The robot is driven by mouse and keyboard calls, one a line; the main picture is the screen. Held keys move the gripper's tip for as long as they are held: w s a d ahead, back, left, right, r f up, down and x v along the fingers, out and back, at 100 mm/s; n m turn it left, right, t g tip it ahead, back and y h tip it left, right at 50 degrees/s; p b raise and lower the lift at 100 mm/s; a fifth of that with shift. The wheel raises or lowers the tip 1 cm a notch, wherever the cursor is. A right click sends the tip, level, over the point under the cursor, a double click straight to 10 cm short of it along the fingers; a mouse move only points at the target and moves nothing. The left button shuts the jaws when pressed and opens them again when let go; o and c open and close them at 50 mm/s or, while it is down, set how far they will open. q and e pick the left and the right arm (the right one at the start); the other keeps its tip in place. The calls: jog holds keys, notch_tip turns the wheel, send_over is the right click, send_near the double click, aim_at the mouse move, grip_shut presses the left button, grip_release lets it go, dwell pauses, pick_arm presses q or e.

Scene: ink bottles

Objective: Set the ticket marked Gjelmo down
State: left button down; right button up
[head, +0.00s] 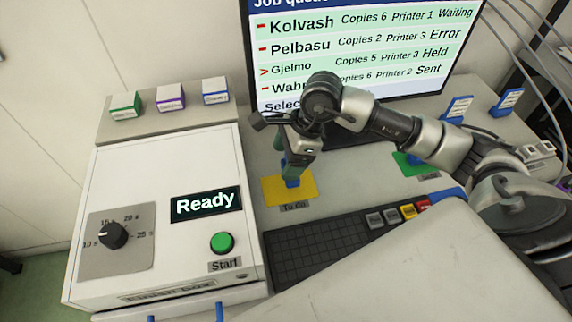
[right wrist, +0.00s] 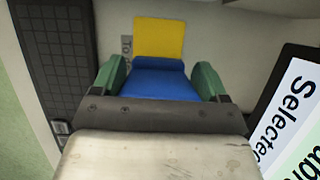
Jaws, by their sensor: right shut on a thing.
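My right gripper (head: 292,168) is shut on a blue ticket (head: 292,182), and its fingers point down over the yellow mat (head: 272,190) labelled "To do". In the right wrist view the blue ticket (right wrist: 158,78) sits between the green fingertips (right wrist: 157,80), with the yellow mat (right wrist: 160,36) just beyond it. The lettering on the held ticket is hidden, so I cannot read its name. I cannot tell whether its foot touches the mat. On the screen (head: 350,55), the Gjelmo row is marked with an arrow and reads Held. My left gripper is out of view.
Two blue-and-white tickets (head: 457,108) (head: 508,100) stand at the back right. A green mat (head: 405,166) lies behind my right arm. A keyboard (head: 320,246) is in front of the yellow mat. A white machine (head: 160,190) reading "Ready" is at left, with small boxes (head: 170,98) behind it.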

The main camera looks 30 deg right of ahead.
jog(key=shift+a+f, duration=0.1)
jog(key=shift+f, duration=1.95)
jog(key=shift+f, duration=0.1)
jog(key=shift+f, duration=0.15)
jog(key=o, duration=1)
jog(key=shift+r+p, duration=0.3)
jog(key=shift+r, duration=0.15)
jog(key=v, duration=1.1)
jog(key=shift+s+d+r+b, duration=0.15)
jog(key=shift+d+r+b, duration=0.1)
jog(key=shift+d+b, duration=0.1)
